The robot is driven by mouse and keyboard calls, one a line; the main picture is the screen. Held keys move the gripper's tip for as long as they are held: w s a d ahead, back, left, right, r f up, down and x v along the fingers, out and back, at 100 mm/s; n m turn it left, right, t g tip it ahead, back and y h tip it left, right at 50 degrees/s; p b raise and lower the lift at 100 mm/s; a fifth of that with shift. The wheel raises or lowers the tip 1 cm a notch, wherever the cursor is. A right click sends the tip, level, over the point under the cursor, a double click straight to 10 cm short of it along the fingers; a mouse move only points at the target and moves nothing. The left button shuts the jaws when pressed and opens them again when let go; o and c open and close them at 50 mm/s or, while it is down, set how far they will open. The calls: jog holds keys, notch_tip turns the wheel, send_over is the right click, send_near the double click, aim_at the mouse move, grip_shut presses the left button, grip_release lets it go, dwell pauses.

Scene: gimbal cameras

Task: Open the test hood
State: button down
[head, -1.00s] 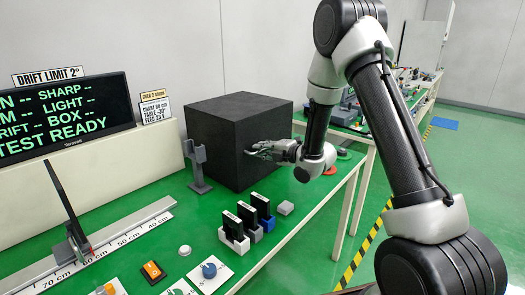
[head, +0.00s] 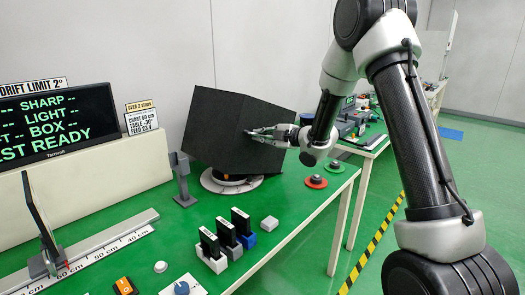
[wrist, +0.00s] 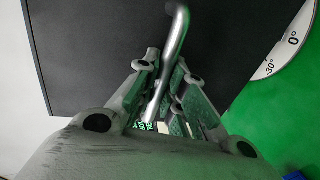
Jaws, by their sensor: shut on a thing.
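The test hood (head: 235,125) is a large black box at the back of the green table in the head view. It is tilted, with its near side raised off the table. Under it a round white turntable (head: 215,184) with a dark and orange base shows. My gripper (head: 262,133) is at the hood's front face. In the wrist view my gripper (wrist: 158,88) is shut on a metal bar handle (wrist: 172,50) that is fixed to the black hood face (wrist: 90,50). The inside of the hood is mostly hidden.
A grey post (head: 181,178) stands left of the turntable. A screen (head: 55,122) stands at left.

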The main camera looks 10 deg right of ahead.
aim_at(278, 114)
jog(key=w+d+r+m, duration=0.1)
jog(key=w+d, duration=0.1)
jog(key=d, duration=0.1)
jog(key=w+d+r+m+y, duration=0.1)
jog(key=w+d+r+m, duration=0.1)
jog(key=w+d, duration=0.1)
jog(key=w+d+r+m, duration=0.1)
jog(key=w+d+r, duration=0.1)
jog(key=d, duration=0.3)
jog(key=shift+w+m+y, duration=0.3)
jog(key=shift+w+m, duration=0.1)
jog(key=shift+w, duration=0.3)
jog(key=w+d+f+m+y, duration=0.1)
jog(key=w+d+f+m, duration=0.1)
jog(key=w+d+m, duration=0.4)
jog(key=shift+w+d+f, duration=0.4)
jog(key=shift+w+d, duration=1.5)
jog(key=shift+d, duration=1.4)
jog(key=c, duration=1.5)
grip_release()
jog(key=v, duration=1.2)
jog(key=shift+w+d, duration=0.1)
jog(key=shift+w, duration=0.05)
